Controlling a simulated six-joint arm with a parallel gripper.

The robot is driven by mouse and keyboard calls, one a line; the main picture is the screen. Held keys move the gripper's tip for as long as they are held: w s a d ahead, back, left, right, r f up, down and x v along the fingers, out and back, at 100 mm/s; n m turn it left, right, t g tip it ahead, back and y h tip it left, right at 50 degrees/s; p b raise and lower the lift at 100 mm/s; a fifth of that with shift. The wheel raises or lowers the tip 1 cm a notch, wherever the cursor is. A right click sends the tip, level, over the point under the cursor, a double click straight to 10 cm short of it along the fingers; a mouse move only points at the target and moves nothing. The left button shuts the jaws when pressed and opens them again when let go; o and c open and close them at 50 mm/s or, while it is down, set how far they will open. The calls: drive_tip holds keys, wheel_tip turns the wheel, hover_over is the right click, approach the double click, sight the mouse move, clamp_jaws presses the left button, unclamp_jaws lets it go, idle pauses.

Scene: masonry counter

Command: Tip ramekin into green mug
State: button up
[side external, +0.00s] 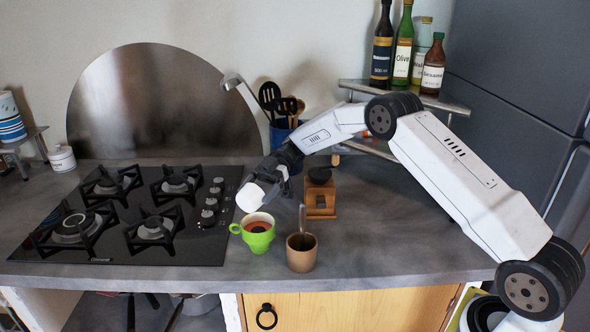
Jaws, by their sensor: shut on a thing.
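My gripper (269,178) is shut on the small white ramekin (250,197). It holds the ramekin in the air, tilted, just above and slightly left of the green mug's opening. The ramekin's inside is turned away from view, so I cannot tell what it holds. The green mug (259,243) stands upright on the counter, handle to the left, with something reddish-brown inside. The ramekin looks close to the mug's far rim; I cannot tell whether they touch.
A brown cup (301,260) with a spoon stands right of the mug. A wooden grinder (320,199) and a blue utensil holder (280,134) are behind. The black gas hob (190,250) lies left. Bottles (403,50) stand on a corner shelf. Counter at right is clear.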

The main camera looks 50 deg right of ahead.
drive_tip(key=shift+r+h, duration=0.1)
drive_tip(key=shift+h, duration=0.2)
drive_tip(key=h, duration=0.1)
drive_tip(key=r+h, duration=0.1)
drive_tip(key=h, duration=0.1)
drive_tip(key=shift+a+t, duration=0.15)
drive_tip(key=shift+t, duration=0.25)
drive_tip(key=h, duration=0.2)
drive_tip(key=r+h, duration=0.1)
drive_tip(key=h, duration=0.1)
drive_tip(key=shift+a+t+h, duration=0.1)
drive_tip(key=shift+t+h, duration=0.3)
drive_tip(key=h, duration=0.4)
drive_tip(key=shift+s+a+r+t, duration=0.1)
drive_tip(key=shift+a+r+t, duration=0.1)
drive_tip(key=shift+r+t, duration=0.2)
drive_tip(key=shift+a+r+t+h, duration=0.1)
drive_tip(key=shift+r+t+h, duration=0.05)
drive_tip(key=shift+h, duration=0.7)
drive_tip(key=shift+r+t+h, duration=0.15)
drive_tip(key=shift+h, duration=0.7)
